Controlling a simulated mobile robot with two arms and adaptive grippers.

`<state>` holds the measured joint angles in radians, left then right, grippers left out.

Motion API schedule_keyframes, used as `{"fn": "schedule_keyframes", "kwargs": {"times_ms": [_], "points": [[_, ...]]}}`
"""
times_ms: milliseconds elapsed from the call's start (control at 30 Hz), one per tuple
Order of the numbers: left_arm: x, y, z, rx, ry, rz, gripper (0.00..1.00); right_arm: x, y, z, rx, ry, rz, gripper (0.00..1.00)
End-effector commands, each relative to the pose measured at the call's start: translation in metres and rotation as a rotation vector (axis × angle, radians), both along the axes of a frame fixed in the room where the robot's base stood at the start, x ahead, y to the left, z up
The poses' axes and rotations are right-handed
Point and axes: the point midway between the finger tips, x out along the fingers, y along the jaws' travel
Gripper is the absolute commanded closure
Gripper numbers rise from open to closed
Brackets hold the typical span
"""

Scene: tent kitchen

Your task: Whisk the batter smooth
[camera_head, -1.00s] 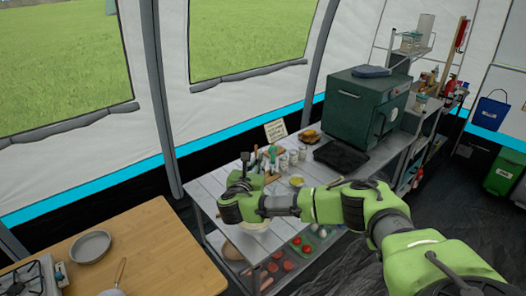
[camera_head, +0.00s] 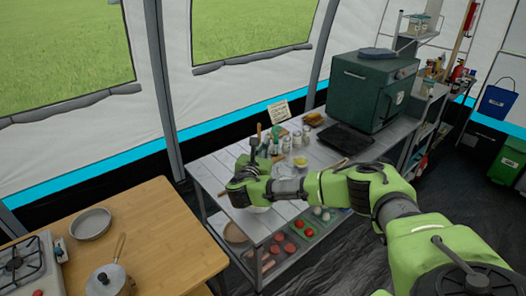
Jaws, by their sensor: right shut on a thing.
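My right gripper (camera_head: 250,184) is over the near left part of the grey slatted table (camera_head: 205,171), seen from behind my right arm. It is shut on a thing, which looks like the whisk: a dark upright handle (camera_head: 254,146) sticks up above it. The whisk's lower end is hidden. A pale rounded edge, perhaps a bowl (camera_head: 258,208), shows just under the gripper. Its inside and any batter are hidden by the arm. My left gripper is out of view.
Jars (camera_head: 285,142) and a small yellow-filled bowl (camera_head: 300,162) stand behind the gripper. A green oven (camera_head: 365,85) stands at the table's right end.

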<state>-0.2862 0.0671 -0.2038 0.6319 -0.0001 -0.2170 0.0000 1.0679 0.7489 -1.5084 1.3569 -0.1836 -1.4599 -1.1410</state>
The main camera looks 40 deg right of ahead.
Motion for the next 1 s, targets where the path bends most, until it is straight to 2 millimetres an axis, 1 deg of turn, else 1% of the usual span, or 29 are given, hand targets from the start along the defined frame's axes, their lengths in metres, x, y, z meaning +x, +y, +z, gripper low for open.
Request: {"fn": "schedule_keyframes", "kwargs": {"times_ms": [33, 200, 333, 800, 1000], "points": [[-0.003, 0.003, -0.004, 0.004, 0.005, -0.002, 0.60, 0.000, 0.002, -0.007, 0.000, 0.001, 0.001, 1.00], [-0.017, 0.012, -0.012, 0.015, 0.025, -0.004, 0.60, 0.000, 0.005, -0.020, 0.002, 0.001, 0.001, 1.00], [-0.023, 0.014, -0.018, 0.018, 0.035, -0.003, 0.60, -0.001, 0.007, -0.030, 0.002, 0.001, 0.000, 1.00], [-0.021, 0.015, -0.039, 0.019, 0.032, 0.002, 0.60, -0.001, 0.014, -0.068, 0.001, 0.001, 0.000, 1.00], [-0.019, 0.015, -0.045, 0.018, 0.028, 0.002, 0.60, -0.001, 0.017, -0.079, 0.001, 0.000, 0.001, 1.00]]}}
